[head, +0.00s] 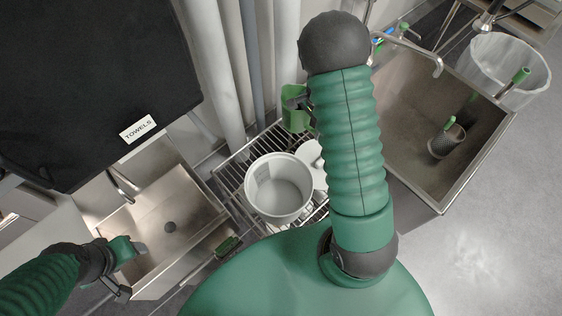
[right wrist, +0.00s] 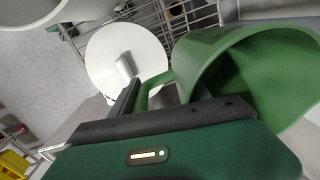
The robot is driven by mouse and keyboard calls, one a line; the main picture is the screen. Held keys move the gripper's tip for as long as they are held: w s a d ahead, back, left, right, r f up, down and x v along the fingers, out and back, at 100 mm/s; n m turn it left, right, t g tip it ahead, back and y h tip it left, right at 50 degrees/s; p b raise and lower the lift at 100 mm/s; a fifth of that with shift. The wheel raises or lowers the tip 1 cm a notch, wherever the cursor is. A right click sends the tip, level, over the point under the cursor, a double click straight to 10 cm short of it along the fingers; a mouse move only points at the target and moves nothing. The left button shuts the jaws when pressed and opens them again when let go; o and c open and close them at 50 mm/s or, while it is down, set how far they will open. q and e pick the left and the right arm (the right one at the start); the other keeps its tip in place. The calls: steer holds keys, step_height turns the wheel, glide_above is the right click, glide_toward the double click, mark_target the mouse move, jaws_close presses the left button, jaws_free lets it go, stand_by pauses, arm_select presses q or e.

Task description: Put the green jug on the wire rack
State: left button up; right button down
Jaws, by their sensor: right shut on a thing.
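The green jug (head: 293,118) is over the back end of the wire rack (head: 228,176) in the head view. My right gripper (head: 304,102) is shut on its handle, partly hidden behind my arm. In the right wrist view the jug (right wrist: 215,62) is tilted in the picture, its open mouth to the right, and the handle runs into the jaws (right wrist: 145,98). Rack bars (right wrist: 190,18) show behind it. I cannot tell if the jug touches the rack. My left gripper (head: 128,262) is over the left sink, away from the jug; its jaw state is unclear.
A white bucket (head: 262,208) and a white lid (head: 316,172) stand on the rack in front of the jug. Pipes (head: 215,75) rise behind it. A steel sink (head: 140,225) lies left. Another sink (head: 410,168) at right holds a dark cup-like holder (head: 447,143).

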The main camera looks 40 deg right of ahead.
mark_target(306, 148)
steer(key=f, duration=0.1)
steer(key=a+f, duration=0.1)
steer(key=f, duration=0.2)
steer(key=shift+a+f, duration=0.2)
steer(key=shift+a, duration=0.15)
steer(key=f, duration=0.1)
steer(key=d+f, duration=0.1)
steer(key=f, duration=0.3)
steer(key=shift+w+d+f, duration=0.15)
steer(key=shift+d+f, duration=0.1)
steer(key=shift+a+r, duration=0.15)
steer(key=shift+a, duration=0.25)
steer(key=c, duration=0.5)
jaws_free()
steer(key=shift+a, duration=0.1)
arm_select(q)
steer(key=shift+a+f, duration=0.2)
steer(key=shift+a, duration=0.4)
arm_select(e)
steer(key=shift+d, duration=0.2)
